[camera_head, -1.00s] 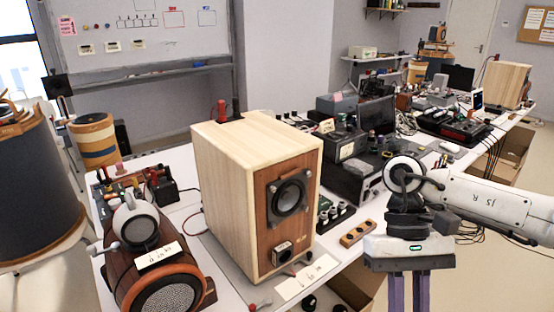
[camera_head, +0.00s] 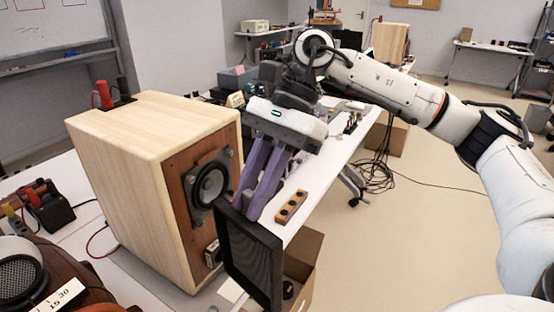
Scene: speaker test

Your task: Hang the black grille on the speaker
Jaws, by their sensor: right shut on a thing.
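The speaker (camera_head: 142,165) is a pale wooden box standing on the bench, with a brown front panel (camera_head: 184,222) and a round grey-rimmed driver cone (camera_head: 211,184). My right gripper (camera_head: 250,212) comes from above and is shut on the black grille (camera_head: 252,258). The grille is a dark rectangular frame with mesh, held tilted in front of and to the right of the speaker's front. A gap seems to show between the grille and the upper front; lower down the grille overlaps the panel's edge in the picture, and contact cannot be told. My left gripper is not in view.
A small wooden block with dark holes (camera_head: 291,206) lies on the white bench (camera_head: 330,165) right of the grille. An open cardboard box (camera_head: 303,262) stands below the bench edge. A brown barrel-shaped device (camera_head: 60,285) is at bottom left. Free floor lies at right.

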